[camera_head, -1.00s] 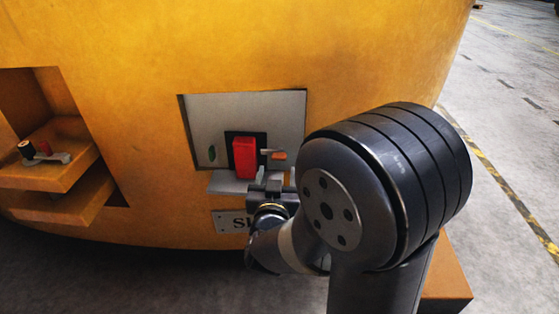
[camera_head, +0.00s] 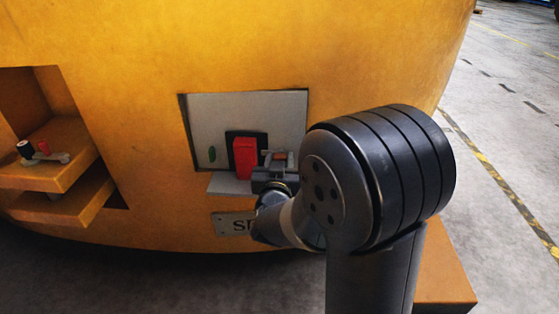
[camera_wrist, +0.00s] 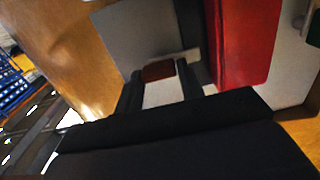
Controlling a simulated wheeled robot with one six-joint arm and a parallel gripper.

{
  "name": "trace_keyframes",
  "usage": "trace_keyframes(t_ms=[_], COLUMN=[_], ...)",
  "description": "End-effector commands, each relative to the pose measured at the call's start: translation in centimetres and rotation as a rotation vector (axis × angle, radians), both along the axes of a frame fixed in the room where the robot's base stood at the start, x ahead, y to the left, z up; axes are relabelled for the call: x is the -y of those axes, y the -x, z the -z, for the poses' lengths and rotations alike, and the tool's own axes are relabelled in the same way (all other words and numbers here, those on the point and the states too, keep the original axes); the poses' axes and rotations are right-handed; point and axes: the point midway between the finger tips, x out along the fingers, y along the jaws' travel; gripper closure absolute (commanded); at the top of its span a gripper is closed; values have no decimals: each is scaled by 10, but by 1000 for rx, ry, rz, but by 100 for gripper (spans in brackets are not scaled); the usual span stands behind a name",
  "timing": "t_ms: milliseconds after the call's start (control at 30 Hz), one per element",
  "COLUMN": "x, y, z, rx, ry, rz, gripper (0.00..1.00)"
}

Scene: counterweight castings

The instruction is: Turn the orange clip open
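The orange clip (camera_head: 279,156) is small and sits just right of a red block (camera_head: 245,158) in the grey recess of the yellow casting. In the wrist view the clip (camera_wrist: 158,71) looks dark red and lies between my two fingertips, partly in shade. My gripper (camera_head: 279,162) is at the clip, with one finger on each side of it. In the wrist view my gripper (camera_wrist: 160,72) has its fingers apart, with narrow gaps seeming to show beside the clip. Whether either finger touches it is hard to tell.
The red block stands close to the left of my gripper in the head view. A grey ledge (camera_head: 228,184) and a lettered plate (camera_head: 229,224) are below the recess. An orange shelf (camera_head: 45,174) with small parts is at left. Open floor (camera_head: 500,130) lies at right.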

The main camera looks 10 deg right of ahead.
Motion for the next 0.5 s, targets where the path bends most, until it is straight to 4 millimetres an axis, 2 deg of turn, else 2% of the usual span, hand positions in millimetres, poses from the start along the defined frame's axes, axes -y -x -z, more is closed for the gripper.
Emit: trace_keyframes(t_ms=[33, 300, 500], x=[0, 0, 0], y=[0, 0, 0], z=[0, 0, 0], rx=[0, 0, -5], ry=[0, 0, 15], rz=[0, 0, 0], gripper=[67, 88, 88])
